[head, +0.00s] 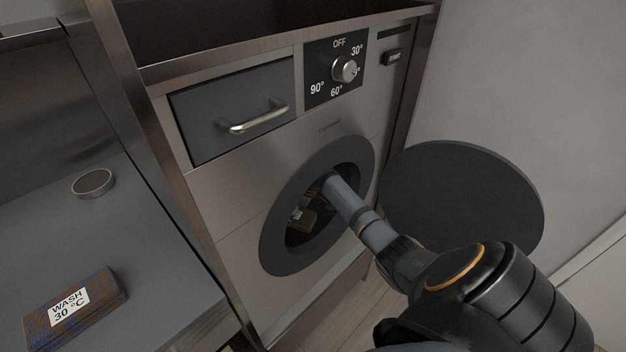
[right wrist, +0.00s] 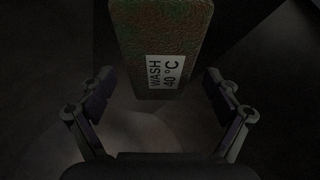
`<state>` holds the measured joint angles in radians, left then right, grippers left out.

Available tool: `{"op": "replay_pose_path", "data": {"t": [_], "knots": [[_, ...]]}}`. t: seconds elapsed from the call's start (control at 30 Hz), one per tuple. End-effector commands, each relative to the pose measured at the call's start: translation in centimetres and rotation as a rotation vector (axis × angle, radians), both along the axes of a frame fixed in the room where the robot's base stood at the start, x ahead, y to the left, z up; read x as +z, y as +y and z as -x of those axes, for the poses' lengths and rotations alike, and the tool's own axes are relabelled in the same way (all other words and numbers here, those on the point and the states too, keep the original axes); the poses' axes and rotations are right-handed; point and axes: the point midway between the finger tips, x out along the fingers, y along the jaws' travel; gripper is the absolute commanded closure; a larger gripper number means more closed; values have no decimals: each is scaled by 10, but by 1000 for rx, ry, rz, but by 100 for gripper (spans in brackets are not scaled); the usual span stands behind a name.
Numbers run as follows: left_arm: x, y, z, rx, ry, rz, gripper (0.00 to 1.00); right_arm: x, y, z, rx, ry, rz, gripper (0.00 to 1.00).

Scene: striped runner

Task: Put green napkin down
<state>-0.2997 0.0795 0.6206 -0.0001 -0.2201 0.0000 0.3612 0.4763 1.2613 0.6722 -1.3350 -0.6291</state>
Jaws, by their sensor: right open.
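The green napkin (right wrist: 160,35) shows in the right wrist view as a folded, mottled green-brown block with a white label reading WASH 40 °C. It also shows dimly inside the washing machine drum in the head view (head: 305,221). My right arm reaches through the round door opening. My right gripper (right wrist: 158,80) is open, its two fingers apart on either side of the napkin's near end, and does not visibly grip it. My left gripper is not in view.
The washing machine's round door (head: 462,195) stands open on the right. A second folded cloth (head: 95,292), labelled WASH 30 °C, and a small round silver-topped item (head: 93,183) are on the left counter (head: 150,240). A drawer with a handle (head: 258,117) is above the opening, beside a dial (head: 344,69).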

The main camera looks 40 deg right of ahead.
Motion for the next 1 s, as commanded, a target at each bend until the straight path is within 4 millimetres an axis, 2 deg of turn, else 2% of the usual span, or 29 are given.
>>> {"op": "replay_pose_path", "data": {"t": [0.03, 0.1, 0.3, 0.43, 0.63, 1.0], "knots": [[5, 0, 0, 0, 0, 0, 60, 15, -3, 4, 2, -2, 5, 10], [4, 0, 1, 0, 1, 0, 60, 8, -15, 26, 1, 6, 10, 10], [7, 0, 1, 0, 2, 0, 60, 9, -38, 75, 4, 7, 9, 10], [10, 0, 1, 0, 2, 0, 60, 10, -49, 96, 2, 6, 5, 10], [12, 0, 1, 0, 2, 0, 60, 10, -56, 110, 2, 1, 2, 10], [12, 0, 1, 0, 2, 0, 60, 9, -56, 110, 0, 0, 0, 10]]}}
